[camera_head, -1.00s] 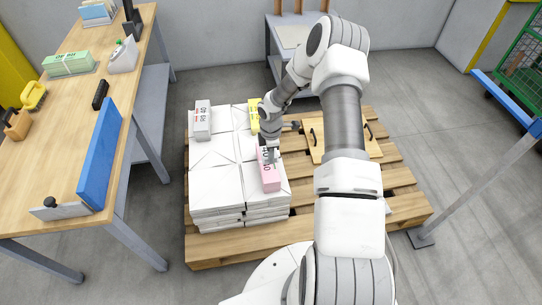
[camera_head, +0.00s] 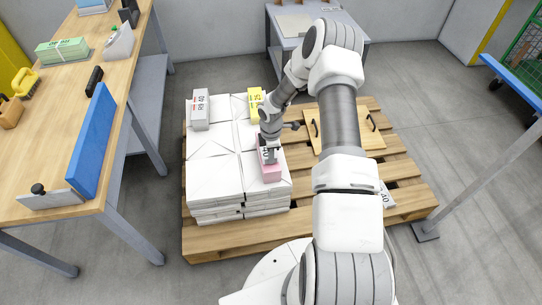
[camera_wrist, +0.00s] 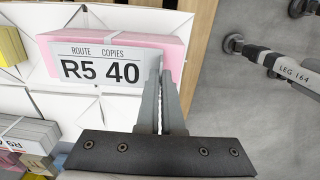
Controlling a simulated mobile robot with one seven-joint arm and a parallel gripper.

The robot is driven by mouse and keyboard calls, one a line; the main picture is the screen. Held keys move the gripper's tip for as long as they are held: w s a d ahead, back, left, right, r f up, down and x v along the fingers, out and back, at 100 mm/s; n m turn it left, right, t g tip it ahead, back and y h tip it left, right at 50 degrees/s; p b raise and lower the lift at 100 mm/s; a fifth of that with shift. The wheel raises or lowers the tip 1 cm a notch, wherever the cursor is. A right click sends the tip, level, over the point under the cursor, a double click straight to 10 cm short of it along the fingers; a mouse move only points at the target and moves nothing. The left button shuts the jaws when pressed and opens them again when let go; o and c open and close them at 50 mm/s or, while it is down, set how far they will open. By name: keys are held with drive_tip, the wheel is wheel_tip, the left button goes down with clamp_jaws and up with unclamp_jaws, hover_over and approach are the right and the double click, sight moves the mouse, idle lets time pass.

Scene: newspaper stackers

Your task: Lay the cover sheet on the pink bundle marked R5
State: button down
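The pink bundle (camera_head: 271,173) lies at the right side of the white stacks; the wrist view also shows it (camera_wrist: 120,43). A grey printed label or sheet (camera_wrist: 100,68) reading "ROUTE COPIES R5 40" lies against this bundle; I cannot tell whether it is a separate cover sheet. My gripper (camera_head: 268,160) points down over the bundle. In the wrist view the two fingers (camera_wrist: 163,75) are close together and overlap the label's right end.
White paper stacks (camera_head: 213,178) fill the left of the wooden pallet (camera_head: 222,247). They carry a grey bundle (camera_head: 200,112) and a yellow bundle (camera_head: 255,105). A wooden board (camera_head: 362,136) with black handles lies right. A workbench (camera_head: 75,135) stands left, a blue-topped cart (camera_head: 512,78) right.

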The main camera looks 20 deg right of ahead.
drive_tip(key=shift+f+b, duration=0.45)
drive_tip(key=shift+f, duration=0.15)
drive_tip(key=c, duration=1)
unclamp_jaws()
drive_tip(key=shift+r, duration=0.1)
